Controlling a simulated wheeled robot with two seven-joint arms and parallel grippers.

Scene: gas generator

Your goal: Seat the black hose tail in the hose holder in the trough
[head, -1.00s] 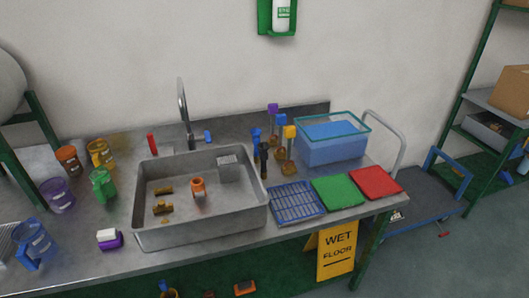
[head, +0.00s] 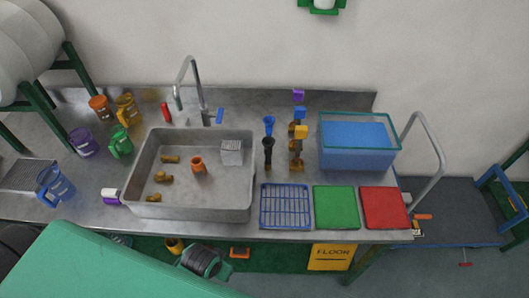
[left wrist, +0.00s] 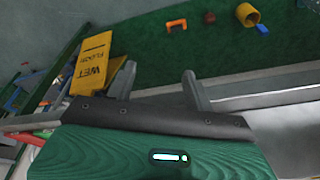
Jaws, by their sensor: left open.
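A black-topped piece (head: 268,146), which looks like the black hose tail, stands on the counter just right of the trough, in front of a blue-topped one (head: 268,125). The grey metal trough (head: 193,212) holds a small orange ring-like piece (head: 198,164), a grey block (head: 231,153) and several brass fittings (head: 163,177). I cannot tell for sure which is the hose holder. My left gripper (left wrist: 158,84) shows in the left wrist view, open and empty, with the trough and black piece out of that view. My right gripper is not in view.
Purple, blue and yellow-topped pieces (head: 300,131) stand farther right. A tall tap (head: 191,80) rises behind the trough. Coloured jugs (head: 121,142) stand left.

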